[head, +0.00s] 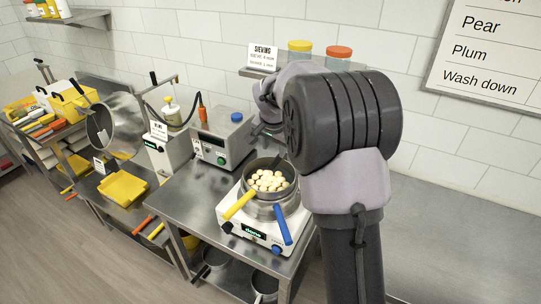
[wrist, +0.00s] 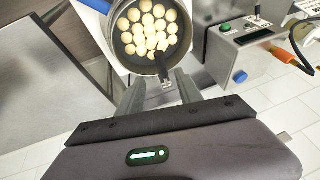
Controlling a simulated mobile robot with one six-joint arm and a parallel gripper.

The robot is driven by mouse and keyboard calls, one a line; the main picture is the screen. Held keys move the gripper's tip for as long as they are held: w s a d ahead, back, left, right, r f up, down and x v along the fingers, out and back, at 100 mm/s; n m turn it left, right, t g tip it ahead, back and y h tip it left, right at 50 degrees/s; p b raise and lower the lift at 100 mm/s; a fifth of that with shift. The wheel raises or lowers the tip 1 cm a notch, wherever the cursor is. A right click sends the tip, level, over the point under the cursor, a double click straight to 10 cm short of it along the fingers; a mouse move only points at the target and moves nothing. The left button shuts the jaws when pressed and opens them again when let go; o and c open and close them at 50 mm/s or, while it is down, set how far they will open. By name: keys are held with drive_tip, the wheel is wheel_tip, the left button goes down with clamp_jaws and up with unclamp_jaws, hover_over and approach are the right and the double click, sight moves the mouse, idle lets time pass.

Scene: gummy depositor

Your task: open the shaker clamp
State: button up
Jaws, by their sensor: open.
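The shaker (head: 262,235) is a white unit with a lit green display on a steel table. On it sits a round metal pan (head: 251,178) holding several pale round pieces, with a yellow handle (head: 239,206) and a blue handle (head: 282,226) at the front. In the wrist view, a dark clamp-like part (wrist: 163,68) stands at the pan's near rim. My gripper (wrist: 160,88) is open, its two fingers on either side of that part; I cannot tell whether they touch it. In the head view my arm hides part of the shaker's right side.
A grey control box (head: 222,138) with a blue knob stands behind the shaker. A tilted steel drum (head: 120,125) and a yellow tray (head: 122,188) are further left. A wall shelf with jars (head: 338,58) is above. The counter (head: 450,235) to the right is clear.

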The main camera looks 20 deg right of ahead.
sight(274, 162)
drive_tip(key=x, duration=1.1)
drive_tip(key=shift+w+d+r, duration=0.1)
drive_tip(key=shift+w, duration=0.05)
clamp_jaws()
idle(0.8)
